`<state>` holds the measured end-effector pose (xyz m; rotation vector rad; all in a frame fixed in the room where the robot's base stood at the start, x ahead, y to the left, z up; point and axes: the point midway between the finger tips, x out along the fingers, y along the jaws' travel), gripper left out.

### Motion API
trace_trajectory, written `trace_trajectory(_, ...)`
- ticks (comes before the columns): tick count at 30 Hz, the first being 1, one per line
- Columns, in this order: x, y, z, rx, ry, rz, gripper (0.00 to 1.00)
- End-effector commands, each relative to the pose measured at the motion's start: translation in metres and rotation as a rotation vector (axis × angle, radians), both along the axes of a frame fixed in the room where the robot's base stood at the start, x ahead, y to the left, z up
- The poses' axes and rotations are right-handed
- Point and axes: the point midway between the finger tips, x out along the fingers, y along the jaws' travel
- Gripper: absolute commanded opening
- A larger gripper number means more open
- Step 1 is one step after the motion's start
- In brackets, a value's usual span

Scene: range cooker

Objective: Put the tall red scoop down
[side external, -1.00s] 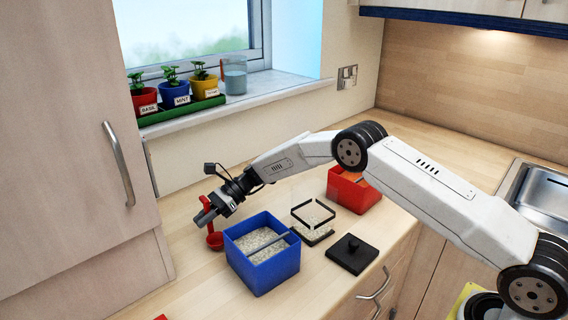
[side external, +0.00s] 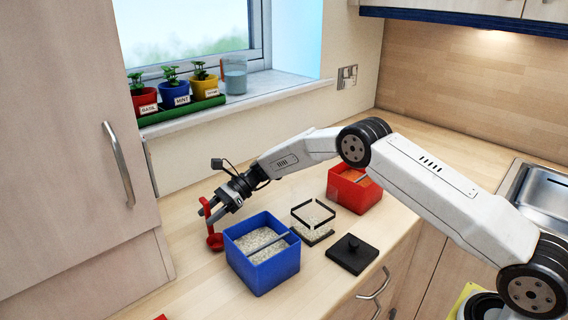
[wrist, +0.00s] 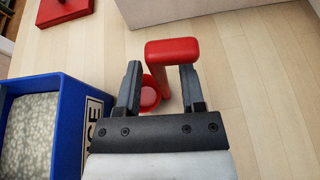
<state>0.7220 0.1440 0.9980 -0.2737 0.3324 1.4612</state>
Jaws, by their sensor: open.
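The tall red scoop (side external: 215,241) stands upright on the worktop, just left of the blue box. In the wrist view its red handle (wrist: 172,52) rises between my fingers, and its round bowl (wrist: 150,93) is below, partly hidden. My gripper (wrist: 160,72) is open around the handle. In the side view my gripper (side external: 213,212) is at the handle, above the bowl.
The blue box (side external: 262,270) of pale grains stands close to the right of the scoop. Beyond it are a black-edged clear container (side external: 313,233), a black lid (side external: 351,254) and a red box (side external: 350,195). A red object (wrist: 64,8) lies nearby.

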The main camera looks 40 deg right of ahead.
Motion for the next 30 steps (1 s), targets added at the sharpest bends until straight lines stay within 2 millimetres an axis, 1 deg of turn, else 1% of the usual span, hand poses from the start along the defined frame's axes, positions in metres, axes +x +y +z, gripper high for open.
trace_trajectory(1, 0.0, -0.007, 0.003, 0.0, -0.001, -0.003, 0.5)
trace_trajectory(6, 0.0, -0.028, 0.013, -0.001, -0.001, -0.003, 0.5)
trace_trajectory(12, -0.002, -0.046, 0.02, 0.0, 0.001, -0.002, 0.5)
trace_trajectory(18, -0.003, -0.052, 0.023, -0.001, 0.001, 0.0, 0.5)
trace_trajectory(30, -0.003, -0.052, 0.023, -0.001, 0.001, 0.0, 0.5)
